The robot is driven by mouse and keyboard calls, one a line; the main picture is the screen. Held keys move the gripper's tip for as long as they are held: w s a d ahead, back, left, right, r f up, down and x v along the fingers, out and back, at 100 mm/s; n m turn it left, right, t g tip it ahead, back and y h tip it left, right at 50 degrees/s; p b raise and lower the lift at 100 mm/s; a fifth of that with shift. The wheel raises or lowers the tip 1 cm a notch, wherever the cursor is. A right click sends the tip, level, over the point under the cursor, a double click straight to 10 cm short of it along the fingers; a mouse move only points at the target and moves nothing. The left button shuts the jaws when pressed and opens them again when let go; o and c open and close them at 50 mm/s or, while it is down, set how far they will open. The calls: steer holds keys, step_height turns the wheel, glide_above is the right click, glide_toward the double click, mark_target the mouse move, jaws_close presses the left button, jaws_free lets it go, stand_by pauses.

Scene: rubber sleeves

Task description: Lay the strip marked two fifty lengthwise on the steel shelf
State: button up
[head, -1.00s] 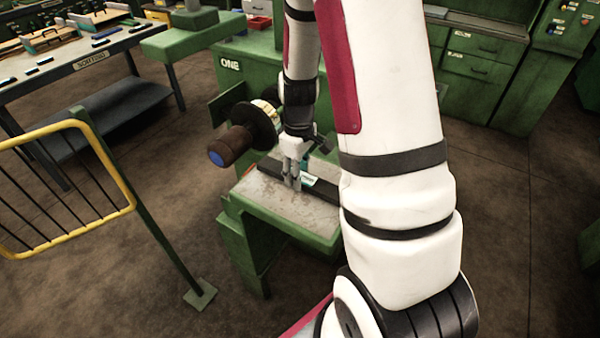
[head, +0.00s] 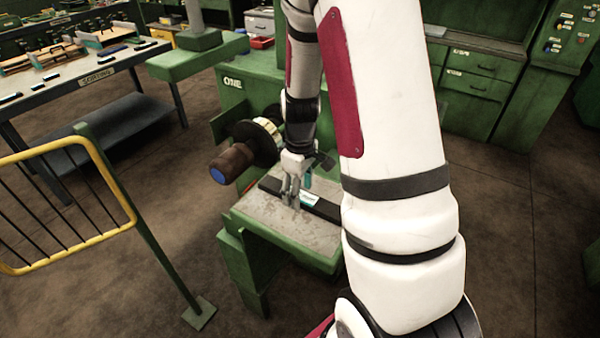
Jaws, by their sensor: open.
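A dark strip (head: 328,209) with a small white and teal label (head: 310,199) lies flat along the back part of the steel shelf (head: 268,214). The label is too small to read, so I cannot tell its marking. The shelf is a worn grey plate with a green rim, on the front of the machine marked ONE. My gripper (head: 290,200) is open and points down at the strip, just left of the label. I cannot tell whether its fingers touch the strip. My forearm hides the area right of the strip's right end.
A brown roller (head: 232,163) with a blue end juts out left of the shelf. A yellow barrier (head: 118,182) stands at the left. Behind it, a table (head: 125,66) marked SORTING holds several strips and boxes. Green cabinets (head: 478,80) stand at the back right.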

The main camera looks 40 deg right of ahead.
step_height(320, 180, up, 11)
steer(key=s+a+r+m+t, duration=0.4)
steer(key=s+a+r+t, duration=0.1)
steer(key=s+a+r, duration=0.8)
steer(key=a+r+b, duration=0.1)
steer(key=a+r, duration=0.1)
steer(key=a, duration=0.1)
steer(key=shift+s+r+t, duration=0.3)
steer(key=shift+s+r, duration=0.05)
steer(key=shift+s, duration=0.05)
